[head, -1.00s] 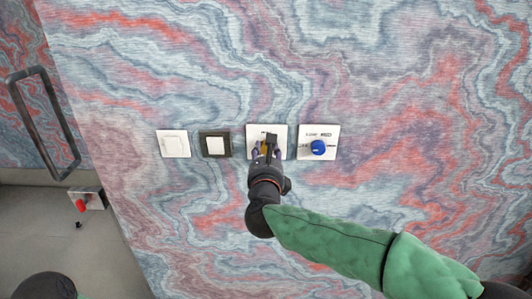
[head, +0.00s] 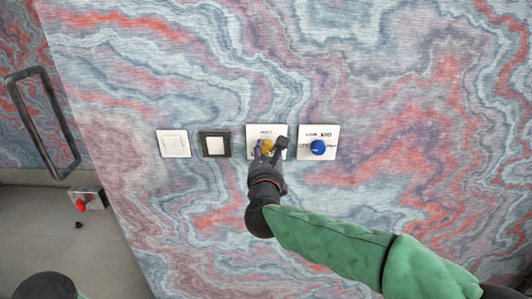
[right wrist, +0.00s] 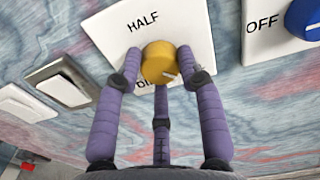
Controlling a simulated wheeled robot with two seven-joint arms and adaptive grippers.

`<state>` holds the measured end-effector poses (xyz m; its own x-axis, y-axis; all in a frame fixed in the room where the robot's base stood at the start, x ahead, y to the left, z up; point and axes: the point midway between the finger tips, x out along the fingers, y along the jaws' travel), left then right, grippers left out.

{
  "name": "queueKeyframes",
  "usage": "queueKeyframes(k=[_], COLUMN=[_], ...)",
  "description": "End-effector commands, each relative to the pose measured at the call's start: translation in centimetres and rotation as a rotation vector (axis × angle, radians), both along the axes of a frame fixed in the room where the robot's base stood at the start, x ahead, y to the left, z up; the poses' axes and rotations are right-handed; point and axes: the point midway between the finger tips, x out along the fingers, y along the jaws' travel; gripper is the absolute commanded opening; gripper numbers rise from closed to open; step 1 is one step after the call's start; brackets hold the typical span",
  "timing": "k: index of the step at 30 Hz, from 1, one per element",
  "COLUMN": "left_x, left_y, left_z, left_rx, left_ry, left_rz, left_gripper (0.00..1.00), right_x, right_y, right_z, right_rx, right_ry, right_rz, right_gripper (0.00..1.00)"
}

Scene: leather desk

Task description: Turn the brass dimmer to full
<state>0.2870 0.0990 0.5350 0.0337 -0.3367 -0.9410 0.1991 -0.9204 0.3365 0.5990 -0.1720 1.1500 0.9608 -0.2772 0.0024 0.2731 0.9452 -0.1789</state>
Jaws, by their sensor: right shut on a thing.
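The brass dimmer is a round yellow knob (right wrist: 158,60) on a white square plate (head: 281,130), third from left in the row in the head view. My right gripper (head: 270,148) has its fingers around the knob and is shut on it. The right wrist view shows purple fingers (right wrist: 160,85) at either side of the knob and one below. A pale mark shows at the knob's lower right edge. The word HALF stands above the knob, and a label below it is partly hidden by a finger.
A blue knob (head: 318,147) on a white plate marked OFF sits right of the dimmer. A dark-framed switch (head: 215,145) and a white switch (head: 173,144) sit to the left. A dark handle (head: 45,122) and a red knob (head: 81,205) are at the far left.

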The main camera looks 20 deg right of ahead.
Motion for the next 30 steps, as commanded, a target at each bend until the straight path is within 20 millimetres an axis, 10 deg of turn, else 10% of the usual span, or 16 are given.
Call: queueKeyframes(k=[1, 2, 4, 17, 30], left_x=[0.0, 0.0, 0.0, 0.0, 0.0], left_y=[0.0, 0.0, 0.0, 0.0, 0.0], left_z=[0.0, 0.0, 0.0, 0.0, 0.0], left_rx=[0.0, 0.0, 0.0, 0.0, 0.0], left_ry=[0.0, 0.0, 0.0, 0.0, 0.0], left_rz=[0.0, 0.0, 0.0, 0.0, 0.0], left_gripper=[0.0, 0.0, 0.0, 0.0, 0.0], right_x=[0.0, 0.0, 0.0, -0.6, -8.1], right_y=[0.0, 0.0, 0.0, 0.3, 2.5], right_z=[-0.6, -0.6, -0.5, -0.2, -0.2], right_rx=[0.001, 0.001, 0.001, -0.001, 0.0], right_ry=[0.01, 0.01, 0.009, 0.004, 0.003], right_rz=[-0.001, -0.001, -0.001, 0.001, 0.005], right_gripper=[0.06, 0.47, 0.62, 0.62, 0.62])
